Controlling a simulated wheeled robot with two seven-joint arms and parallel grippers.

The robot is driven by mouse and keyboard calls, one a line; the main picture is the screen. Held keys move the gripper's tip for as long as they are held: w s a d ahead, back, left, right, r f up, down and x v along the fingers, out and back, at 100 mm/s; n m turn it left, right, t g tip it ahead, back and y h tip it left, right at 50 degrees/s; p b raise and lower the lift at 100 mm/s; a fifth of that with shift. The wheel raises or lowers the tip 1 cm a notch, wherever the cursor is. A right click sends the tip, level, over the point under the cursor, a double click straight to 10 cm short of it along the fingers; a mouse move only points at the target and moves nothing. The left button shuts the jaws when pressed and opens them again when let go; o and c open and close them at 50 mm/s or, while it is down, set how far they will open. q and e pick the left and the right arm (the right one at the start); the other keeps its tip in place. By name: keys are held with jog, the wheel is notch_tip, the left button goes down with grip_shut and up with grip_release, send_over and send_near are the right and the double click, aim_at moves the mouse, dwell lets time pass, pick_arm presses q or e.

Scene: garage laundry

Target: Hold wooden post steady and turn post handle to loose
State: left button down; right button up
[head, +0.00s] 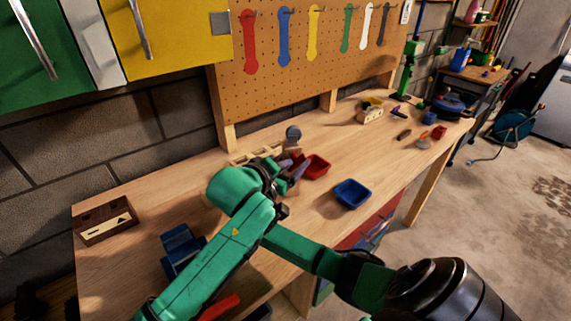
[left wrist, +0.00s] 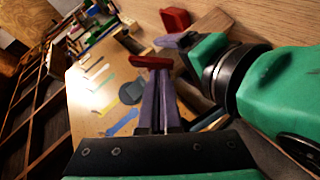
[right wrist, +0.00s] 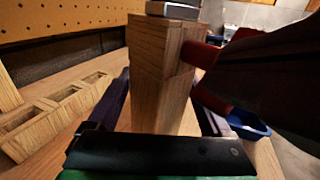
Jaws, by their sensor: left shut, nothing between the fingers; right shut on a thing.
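The wooden post (right wrist: 163,75) stands upright between the purple fingers of my right gripper (right wrist: 165,100), which is shut on it. A grey metal piece (right wrist: 172,9) sits on top of the post. In the head view a round grey knob (head: 293,132) shows at the post's top, while most of the post is hidden by my arms.
A red bin (head: 316,165) and a blue bin (head: 352,194) stand nearby on the workbench (head: 225,240). A wooden compartment tray (right wrist: 55,118) lies left of the post. A pegboard (head: 330,60) with hanging tools rises behind. The bench is clear toward its right middle.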

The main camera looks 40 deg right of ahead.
pick_arm(q)
jog(key=shift+r, duration=0.8)
jog(key=s+a+r, duration=0.3)
jog(key=a+r, duration=0.5)
jog(key=a, duration=0.2)
jog(key=w+d+f+m+y, duration=0.1)
jog(key=w+d+f+y, duration=0.1)
jog(key=d+f, duration=0.7)
jog(key=shift+w+d+f, duration=0.25)
jog(key=shift+w+d, duration=0.25)
jog(key=shift+d, duration=0.05)
